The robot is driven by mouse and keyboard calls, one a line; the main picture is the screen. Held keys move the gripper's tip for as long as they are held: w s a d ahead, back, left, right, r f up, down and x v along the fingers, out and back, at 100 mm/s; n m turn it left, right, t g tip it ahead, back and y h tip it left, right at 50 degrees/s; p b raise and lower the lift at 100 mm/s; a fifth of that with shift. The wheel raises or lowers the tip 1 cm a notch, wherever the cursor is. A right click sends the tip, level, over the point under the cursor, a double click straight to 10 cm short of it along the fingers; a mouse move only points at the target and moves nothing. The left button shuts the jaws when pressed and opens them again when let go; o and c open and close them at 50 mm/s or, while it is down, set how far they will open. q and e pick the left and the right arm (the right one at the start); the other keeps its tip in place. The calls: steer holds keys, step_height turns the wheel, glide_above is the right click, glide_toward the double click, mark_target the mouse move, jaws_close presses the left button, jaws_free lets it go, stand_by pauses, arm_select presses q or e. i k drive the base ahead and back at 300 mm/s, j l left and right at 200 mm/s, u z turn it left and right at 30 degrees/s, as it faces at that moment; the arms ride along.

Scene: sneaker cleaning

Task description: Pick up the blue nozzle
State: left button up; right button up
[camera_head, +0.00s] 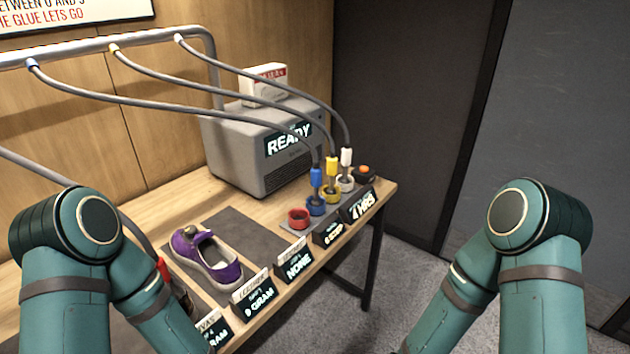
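The blue nozzle (316,178) stands upright in a blue holder (315,206) near the right end of the wooden table. A grey hose runs from its top to the overhead pipe. A yellow nozzle (332,167) and a white nozzle (347,158) stand just right of it in their own holders. Both my teal arms show at the lower left and lower right, well apart from the nozzle. My left and right grippers are outside the picture.
A purple sneaker (205,255) lies on a dark mat. An empty-looking red holder (298,218) sits left of the blue one. A grey machine reading READY (262,150) stands behind. Label signs (296,262) line the table's front edge. Hoses hang above.

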mark_target(316, 171)
steer(key=i+l+u, duration=0.1)
steer(key=i+l, duration=0.15)
steer(key=i+l+u, duration=0.1)
steer(key=l, duration=0.35)
steer(key=i+l+u, duration=0.1)
steer(key=i+l, duration=0.4)
steer(key=l, duration=0.25)
steer(key=i+l+u, duration=0.15)
steer(key=l, duration=0.25)
